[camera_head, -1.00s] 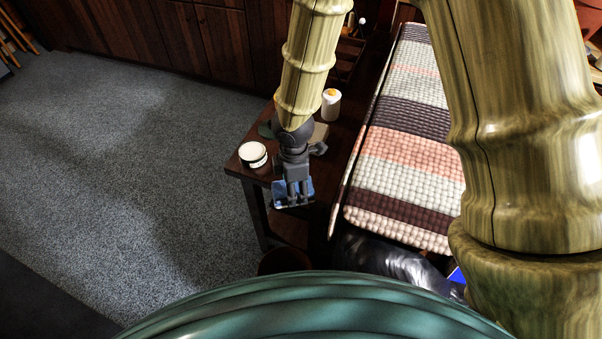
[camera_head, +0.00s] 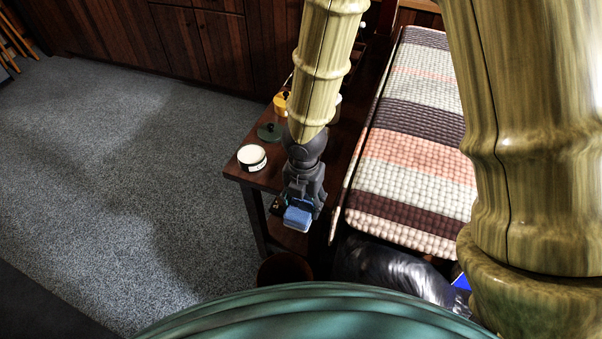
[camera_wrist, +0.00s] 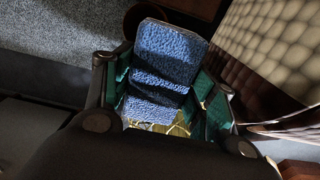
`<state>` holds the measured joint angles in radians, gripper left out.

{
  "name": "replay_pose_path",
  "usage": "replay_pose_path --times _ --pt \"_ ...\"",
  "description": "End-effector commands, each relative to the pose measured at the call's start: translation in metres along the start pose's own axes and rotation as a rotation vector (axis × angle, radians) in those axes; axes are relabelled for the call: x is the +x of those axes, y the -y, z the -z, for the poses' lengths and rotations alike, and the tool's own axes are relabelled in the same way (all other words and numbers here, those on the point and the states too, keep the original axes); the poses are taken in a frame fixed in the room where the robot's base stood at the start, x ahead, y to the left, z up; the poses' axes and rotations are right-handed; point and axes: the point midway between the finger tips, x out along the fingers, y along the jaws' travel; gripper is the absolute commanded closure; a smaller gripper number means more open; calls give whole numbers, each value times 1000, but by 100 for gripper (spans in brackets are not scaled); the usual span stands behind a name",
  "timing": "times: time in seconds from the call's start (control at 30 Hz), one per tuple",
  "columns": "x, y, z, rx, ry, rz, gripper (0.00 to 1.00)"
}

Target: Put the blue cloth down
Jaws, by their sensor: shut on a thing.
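The blue cloth (camera_head: 297,219) is a small folded bundle at the tip of my gripper (camera_head: 300,207). In the wrist view the textured blue cloth (camera_wrist: 168,52) shows folded between the green-padded fingers of my gripper (camera_wrist: 160,92). My gripper is shut on it. In the head view the cloth hangs by the near end of the dark wooden table (camera_head: 262,180). I cannot tell whether it is over the table top or just past its edge. My arm hides part of the table.
A white-lidded jar (camera_head: 252,157) stands at the table's left corner, with a green object (camera_head: 269,131) and a yellow-topped item (camera_head: 281,103) behind it. A striped woven bench (camera_head: 408,150) lies right. A dark round bin (camera_head: 284,268) stands on the floor below. The carpet at left is clear.

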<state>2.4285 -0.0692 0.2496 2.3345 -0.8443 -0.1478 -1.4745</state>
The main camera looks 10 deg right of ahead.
Motion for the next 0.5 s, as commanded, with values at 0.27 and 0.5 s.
replay_pose_path --times 0.27,0.5 --pt "2 -20 -45 1 -1 -3 62" --pt "7 -39 -89 0 -1 -1 62"
